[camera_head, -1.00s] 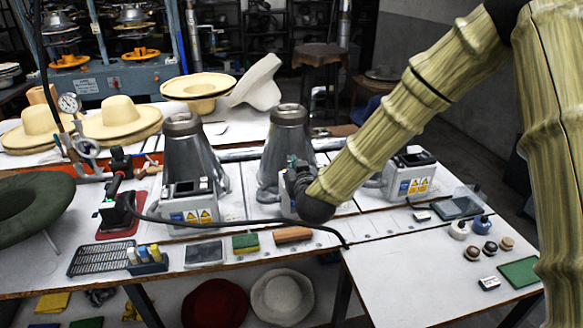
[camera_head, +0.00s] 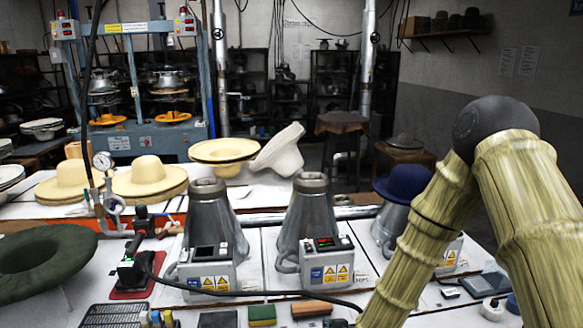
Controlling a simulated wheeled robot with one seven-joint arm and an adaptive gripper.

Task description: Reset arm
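My bamboo-textured arm (camera_head: 505,190) folds at a dark round elbow on the right, and its forearm runs down to the bottom edge. Only a dark tip of my gripper (camera_head: 339,323) seems to show at that edge, and its fingers cannot be made out. I see nothing held in it. Left of and above it stand two bare metal steam cones, the left one (camera_head: 207,215) and the middle one (camera_head: 309,210). A dark blue hat (camera_head: 405,182) sits on a third cone (camera_head: 388,225), partly behind my forearm.
Control boxes (camera_head: 326,265) stand before the cones on the white table. A black hose (camera_head: 240,292) crosses in front. Straw hats (camera_head: 150,177) lie at the left back, a green hat (camera_head: 42,255) at the left. Brushes (camera_head: 262,315) lie at the front edge.

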